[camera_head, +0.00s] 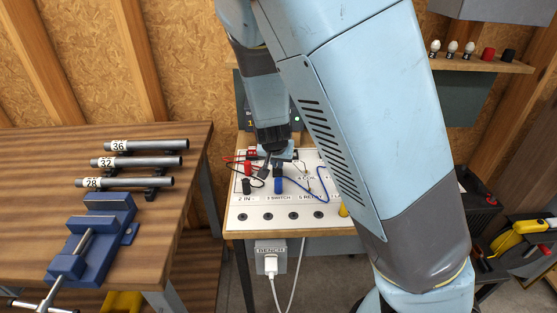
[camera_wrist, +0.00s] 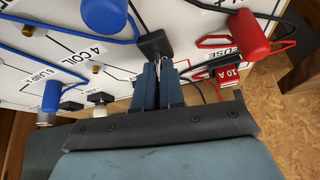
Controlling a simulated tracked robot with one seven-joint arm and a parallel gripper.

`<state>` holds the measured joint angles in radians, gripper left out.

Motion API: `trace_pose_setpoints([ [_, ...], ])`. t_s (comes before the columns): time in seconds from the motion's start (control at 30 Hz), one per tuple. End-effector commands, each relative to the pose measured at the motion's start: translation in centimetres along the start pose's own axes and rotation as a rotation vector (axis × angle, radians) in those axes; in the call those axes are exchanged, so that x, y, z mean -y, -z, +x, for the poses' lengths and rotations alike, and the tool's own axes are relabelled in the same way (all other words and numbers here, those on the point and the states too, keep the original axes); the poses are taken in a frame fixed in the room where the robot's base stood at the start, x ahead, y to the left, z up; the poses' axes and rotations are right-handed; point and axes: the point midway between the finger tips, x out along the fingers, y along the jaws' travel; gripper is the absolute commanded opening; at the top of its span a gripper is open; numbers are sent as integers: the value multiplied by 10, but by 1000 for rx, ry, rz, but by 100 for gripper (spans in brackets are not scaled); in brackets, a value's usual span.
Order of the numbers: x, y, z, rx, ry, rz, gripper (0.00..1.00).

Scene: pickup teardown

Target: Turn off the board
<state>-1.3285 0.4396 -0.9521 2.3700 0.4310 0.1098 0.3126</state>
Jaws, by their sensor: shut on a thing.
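The board (camera_head: 257,207) is a white labelled panel on a small stand in the middle of the head view, with red, black and blue leads on it. My gripper (camera_head: 272,150) is low over its back part, partly hiding it. In the wrist view my gripper's fingers (camera_wrist: 161,66) are close together at a black block-like part (camera_wrist: 154,44) on the board, shut on it; its exact kind is unclear. A red plug (camera_wrist: 247,33) and a red fuse holder marked 10 A (camera_wrist: 232,73) sit to the right. Blue plugs (camera_wrist: 52,96) are to the left.
A white plug (camera_head: 270,264) is in the BENCH socket box (camera_head: 271,252) below the board. A wooden bench (camera_head: 190,215) with a blue vise (camera_head: 95,235) and numbered tubes (camera_head: 150,162) stands left.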

Motion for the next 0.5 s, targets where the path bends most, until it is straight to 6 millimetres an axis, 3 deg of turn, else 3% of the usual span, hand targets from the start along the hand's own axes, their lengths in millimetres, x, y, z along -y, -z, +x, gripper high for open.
trace_pose_setpoints([
  [0.5,-3,-14,-3,-262,46,17,0],
])
